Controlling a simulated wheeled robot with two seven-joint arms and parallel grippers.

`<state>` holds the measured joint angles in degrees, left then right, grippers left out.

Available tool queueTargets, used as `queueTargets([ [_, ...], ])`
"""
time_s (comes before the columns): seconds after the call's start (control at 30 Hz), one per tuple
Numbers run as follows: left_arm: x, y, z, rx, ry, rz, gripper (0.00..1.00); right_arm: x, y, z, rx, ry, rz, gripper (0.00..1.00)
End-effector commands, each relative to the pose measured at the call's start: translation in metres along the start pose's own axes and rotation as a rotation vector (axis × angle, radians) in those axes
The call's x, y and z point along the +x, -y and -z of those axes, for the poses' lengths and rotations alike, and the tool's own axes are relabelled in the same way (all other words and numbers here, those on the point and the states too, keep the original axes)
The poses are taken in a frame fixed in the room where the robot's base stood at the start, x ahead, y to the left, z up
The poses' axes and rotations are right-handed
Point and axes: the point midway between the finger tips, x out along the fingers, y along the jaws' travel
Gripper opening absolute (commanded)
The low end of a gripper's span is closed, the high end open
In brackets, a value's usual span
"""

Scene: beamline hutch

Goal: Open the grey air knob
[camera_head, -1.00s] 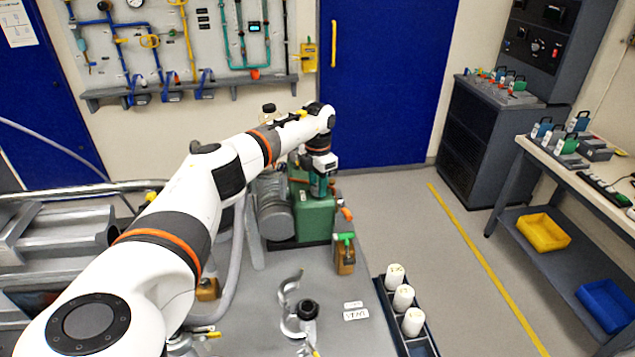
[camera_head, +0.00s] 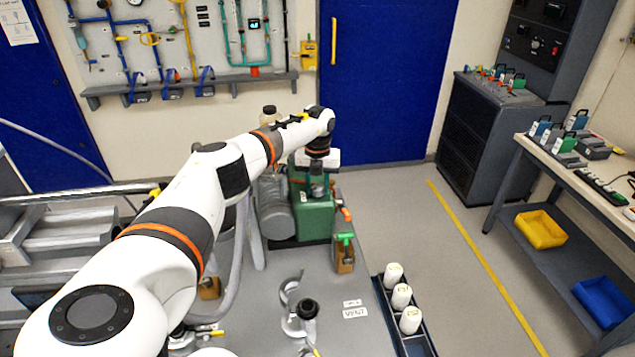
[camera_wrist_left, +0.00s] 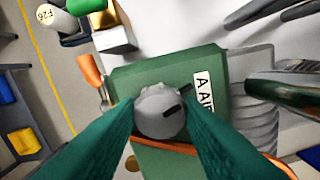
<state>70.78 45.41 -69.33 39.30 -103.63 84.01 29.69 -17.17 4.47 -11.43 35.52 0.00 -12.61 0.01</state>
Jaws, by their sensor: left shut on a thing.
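The grey air knob (camera_wrist_left: 160,112) is round with a dark slot mark. It sits on top of the green pump housing (camera_wrist_left: 150,78), beside a white label reading "A AI…", partly cut off by a finger. My left gripper (camera_wrist_left: 160,108) has one teal finger on each side of the knob and is shut on it. In the head view my left gripper (camera_head: 317,186) points down onto the green housing (camera_head: 312,222), and the knob is hidden there. My right gripper is not in view.
An orange-handled part (camera_wrist_left: 90,70) and a brass block with a green handle (camera_head: 344,252) stand beside the housing. A tray (camera_head: 419,346) with white cylinders, a bench clamp (camera_head: 291,300) and a small label plate (camera_head: 355,313) are nearer.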

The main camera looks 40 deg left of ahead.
Motion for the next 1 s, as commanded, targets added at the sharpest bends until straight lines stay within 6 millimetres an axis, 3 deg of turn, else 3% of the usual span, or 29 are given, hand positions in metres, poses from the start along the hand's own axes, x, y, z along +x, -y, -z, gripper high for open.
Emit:
queueTargets([
  [0.4,-0.0055,0.0,0.0036,-0.176,-0.012,-0.008,0.12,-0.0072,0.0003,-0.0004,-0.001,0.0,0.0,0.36],
  [0.93,-0.0052,0.0,0.0037,-0.195,-0.013,-0.008,0.12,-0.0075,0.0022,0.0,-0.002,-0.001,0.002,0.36],
  [0.97,-0.0053,0.0,0.0037,-0.195,-0.013,-0.008,0.39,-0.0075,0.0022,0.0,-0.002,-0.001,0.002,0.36],
  [1.0,-0.0051,0.0,0.0036,-0.195,-0.012,-0.008,0.46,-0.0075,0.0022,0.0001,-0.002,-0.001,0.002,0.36],
])
